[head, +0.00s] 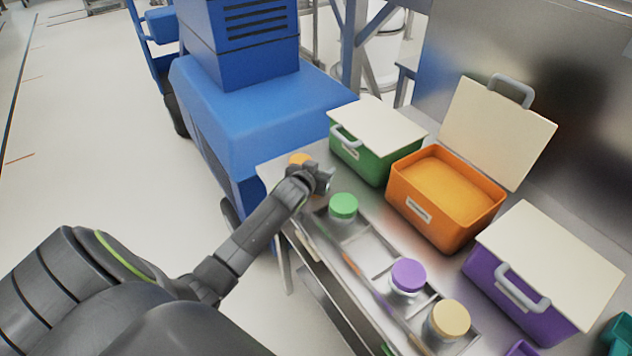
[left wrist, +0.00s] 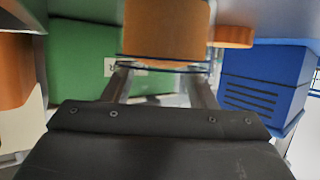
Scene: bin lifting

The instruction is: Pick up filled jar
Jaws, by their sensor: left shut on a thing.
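My left gripper (head: 322,180) is over the far end of the metal table, short of the green bin. In the left wrist view it is shut on an orange-filled jar (left wrist: 165,28), with a clear glassy edge low between the fingers. Most of this jar is hidden by the gripper in the head view. An orange lid (head: 300,159) shows just beyond the gripper; an orange disc also shows right of the jar in the left wrist view (left wrist: 232,37). Jars with green (head: 343,205), purple (head: 408,275) and tan (head: 450,317) lids stand in the tray. My right gripper is out of view.
An orange bin (head: 400,206) stands with its lid up, orange inside. The green bin (head: 350,155) and purple bin (head: 510,300) have their lids down. A blue vehicle (head: 240,110) stands beyond the table. A metal wall is behind the bins. Floor at left is clear.

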